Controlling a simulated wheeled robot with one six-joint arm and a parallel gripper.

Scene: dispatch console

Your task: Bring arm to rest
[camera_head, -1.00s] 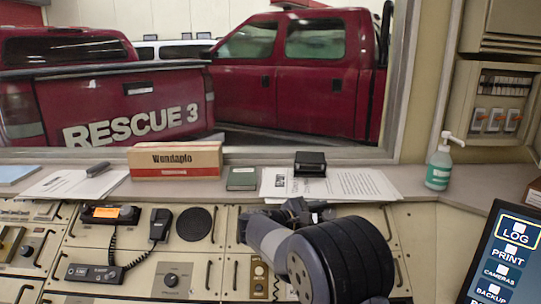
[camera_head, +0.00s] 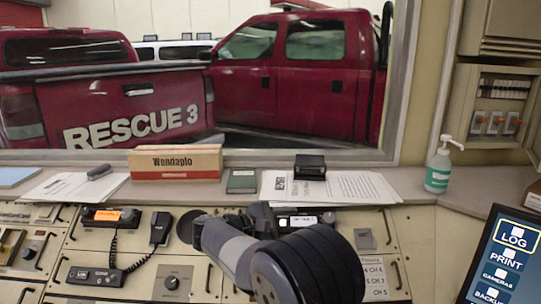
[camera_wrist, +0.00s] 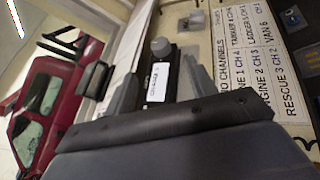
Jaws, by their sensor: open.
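My gripper shows in the wrist view (camera_wrist: 158,82), with its two grey fingers apart. Between and beyond them is a black device (camera_wrist: 159,55) with a grey knob and a white label; the fingers do not visibly grip it. In the head view my arm reaches over the front middle of the console (camera_head: 205,262). Its dark round joint hides part of the panel, and the fingertips cannot be made out there. A dark device with a pale label (camera_head: 298,221) shows just beyond my arm.
A radio handset (camera_head: 160,228) is left of my arm. A screen (camera_head: 505,262) stands at the right. A channel list (camera_wrist: 265,60) lies right of my gripper.

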